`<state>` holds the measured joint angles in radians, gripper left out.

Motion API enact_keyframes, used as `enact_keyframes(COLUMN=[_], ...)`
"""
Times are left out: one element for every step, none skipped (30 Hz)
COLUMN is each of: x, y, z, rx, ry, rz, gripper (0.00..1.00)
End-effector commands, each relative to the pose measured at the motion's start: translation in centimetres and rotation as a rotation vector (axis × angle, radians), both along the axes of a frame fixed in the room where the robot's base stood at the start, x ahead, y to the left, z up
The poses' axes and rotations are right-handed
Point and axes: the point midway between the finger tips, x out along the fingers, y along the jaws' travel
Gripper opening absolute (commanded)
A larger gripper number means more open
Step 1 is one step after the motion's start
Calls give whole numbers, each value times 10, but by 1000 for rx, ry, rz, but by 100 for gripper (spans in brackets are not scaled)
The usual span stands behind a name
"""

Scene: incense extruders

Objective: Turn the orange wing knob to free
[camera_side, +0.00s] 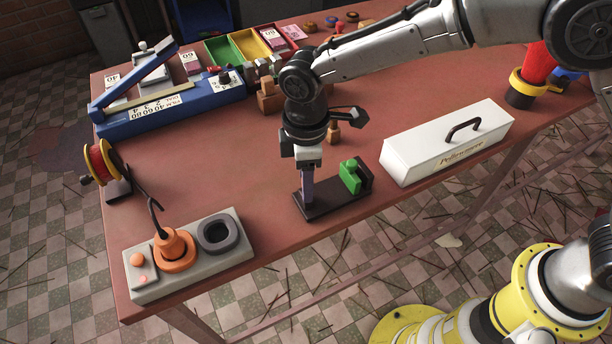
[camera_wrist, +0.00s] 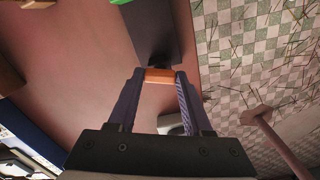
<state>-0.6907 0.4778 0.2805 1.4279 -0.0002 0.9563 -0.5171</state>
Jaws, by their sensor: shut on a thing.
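The orange wing knob (camera_wrist: 160,76) shows in the wrist view as a short orange bar between my two fingertips. My gripper (camera_side: 308,200) is shut on it, with one finger against each end of the bar. In the side view my fingers point down at the near left end of a dark base (camera_side: 337,202), and the knob is hidden behind them. The dark base also shows in the wrist view (camera_wrist: 155,35), running away from the knob. A green block (camera_side: 349,177) stands at the base's other end. Its edge shows at the top of the wrist view.
A white box with a handle (camera_side: 450,145) stands right of the base. A grey unit (camera_side: 190,280) with an orange cone and dark ring is at the front left. A red spool (camera_side: 101,162) and blue rack (camera_side: 170,112) stand behind. The table's front edge is close.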

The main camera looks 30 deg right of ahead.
Motion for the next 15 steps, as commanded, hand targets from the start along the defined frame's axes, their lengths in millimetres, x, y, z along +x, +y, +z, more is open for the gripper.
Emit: enact_keyframes(x=[1, 1, 1, 1, 1, 1, 1, 1, 1, 1, 1, 1, 1, 1, 1], y=[1, 1, 1, 1, 1, 1, 1, 1, 1, 1, 1, 1, 1, 1, 1], z=[2, 2, 2, 2, 2, 2, 2, 2, 2, 2, 2, 2, 2, 2, 2], rx=[3, 3, 3, 3, 3, 3, 3, 3, 3, 3, 3, 3, 4, 4, 4], ry=[-3, -3, -3, -3, -3, -3, -3, -3, -3, -3, -3, -4, -4, -4, -4], rz=[42, 66, 99, 121, 144, 173, 193, 211, 235, 253, 267, 287, 299, 311, 325], gripper=[0, 0, 0, 0, 0, 0, 0, 0, 0, 0, 0, 0, 0, 0, 0])
